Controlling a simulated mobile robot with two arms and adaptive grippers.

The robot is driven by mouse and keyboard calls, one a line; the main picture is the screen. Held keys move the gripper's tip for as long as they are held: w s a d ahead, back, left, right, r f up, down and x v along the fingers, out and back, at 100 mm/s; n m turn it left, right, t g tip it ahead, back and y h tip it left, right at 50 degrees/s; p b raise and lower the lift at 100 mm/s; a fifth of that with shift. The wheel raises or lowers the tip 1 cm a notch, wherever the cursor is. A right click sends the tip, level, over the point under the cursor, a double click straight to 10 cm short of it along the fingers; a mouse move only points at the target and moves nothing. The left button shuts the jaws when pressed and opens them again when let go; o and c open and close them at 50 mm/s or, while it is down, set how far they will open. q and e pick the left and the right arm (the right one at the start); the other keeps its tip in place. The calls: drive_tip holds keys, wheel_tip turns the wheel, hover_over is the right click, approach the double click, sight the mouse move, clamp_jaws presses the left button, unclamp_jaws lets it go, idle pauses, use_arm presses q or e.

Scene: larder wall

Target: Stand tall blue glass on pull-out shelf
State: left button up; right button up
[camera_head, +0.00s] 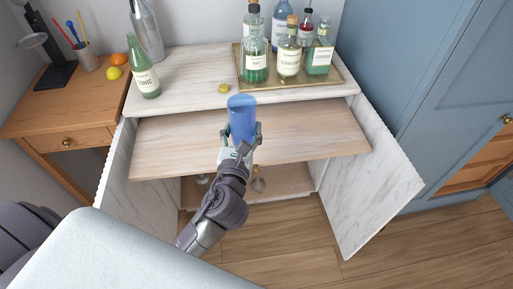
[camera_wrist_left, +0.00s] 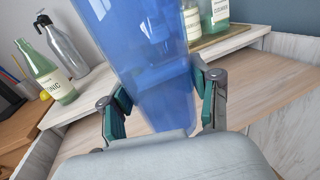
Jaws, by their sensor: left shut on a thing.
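The tall blue glass (camera_head: 242,117) is upright or nearly so in my left gripper (camera_head: 240,138), over the wooden pull-out shelf (camera_head: 180,145). The left wrist view shows the glass (camera_wrist_left: 150,60) large, between the two green-padded fingers of the gripper (camera_wrist_left: 165,110). The fingers are shut on it. The pull-out shelf (camera_wrist_left: 255,95) lies behind and below the glass in that view. I cannot tell whether the glass bottom touches the shelf. My right gripper is not in view.
A tray (camera_head: 290,83) with several bottles stands on the white cabinet top (camera_head: 190,80). Open cabinet doors flank the shelf, with the right door (camera_head: 370,185) jutting forward. The shelf is otherwise bare.

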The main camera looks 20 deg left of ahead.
use_arm(q)
drive_tip(key=w+f+n+y+b, duration=0.1)
drive_tip(key=w+f+b, duration=0.1)
drive_tip(key=w, duration=0.5)
drive_tip(key=shift+w+d+f+g+b, duration=0.2)
drive_tip(key=shift+d+f+g+b, duration=0.15)
drive_tip(key=shift+g, duration=0.05)
drive_tip(key=s+a+f, duration=0.1)
drive_tip(key=a+f, duration=0.1)
drive_tip(key=a, duration=0.1)
drive_tip(key=s+a+f, duration=0.1)
drive_tip(key=a+f, duration=0.1)
drive_tip(key=a, duration=0.1)
drive_tip(key=s+a+f, duration=0.1)
drive_tip(key=a+f, duration=0.1)
drive_tip(key=a, duration=0.2)
drive_tip(key=shift+s+b, duration=0.3)
drive_tip(key=shift+s, duration=0.1)
drive_tip(key=shift+s+a+f, duration=0.1)
drive_tip(key=shift+a+f, duration=0.15)
drive_tip(key=shift+f+b, duration=0.85)
drive_tip(key=shift+f, duration=1.05)
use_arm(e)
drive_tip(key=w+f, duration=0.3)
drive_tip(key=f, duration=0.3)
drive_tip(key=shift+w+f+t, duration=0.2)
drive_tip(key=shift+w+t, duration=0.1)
